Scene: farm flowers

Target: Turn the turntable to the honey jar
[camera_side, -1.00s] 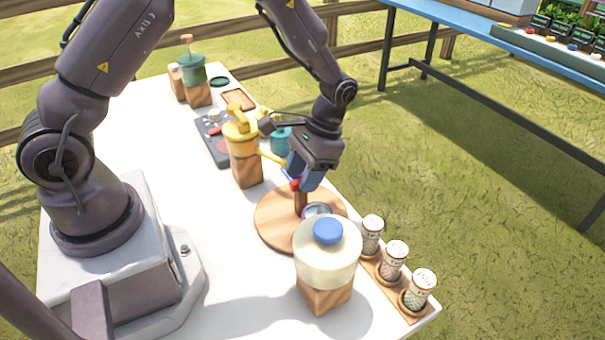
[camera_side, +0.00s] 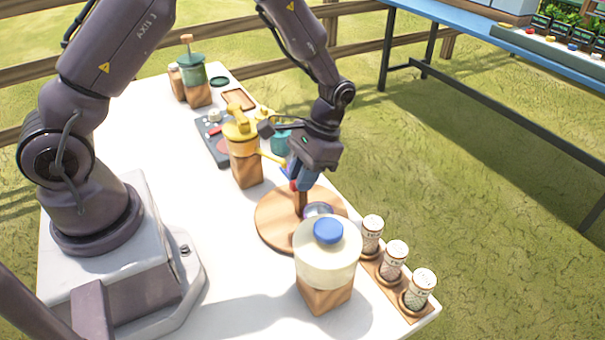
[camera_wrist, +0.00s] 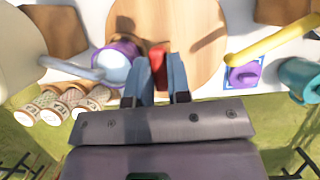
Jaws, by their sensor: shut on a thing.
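The turntable (camera_side: 275,222) is a round wooden disc on the white table. A post with a red handle (camera_wrist: 157,58) stands on it. My gripper (camera_side: 300,182) reaches down over the turntable; its blue fingers (camera_wrist: 157,80) are shut on the red handle. A purple cup (camera_wrist: 112,62) is at the disc's edge, under a pale-blue spout (camera_wrist: 75,68). The spout comes from the cream jar with a blue lid (camera_side: 328,232). The yellow jar (camera_side: 240,135) on a wooden block, with a yellow spout, appears to be the honey jar.
Several patterned shakers (camera_side: 396,258) stand on a wooden strip at the right table edge. A teal pot (camera_wrist: 300,78) and a purple piece on a blue square (camera_wrist: 243,75) are near the yellow spout.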

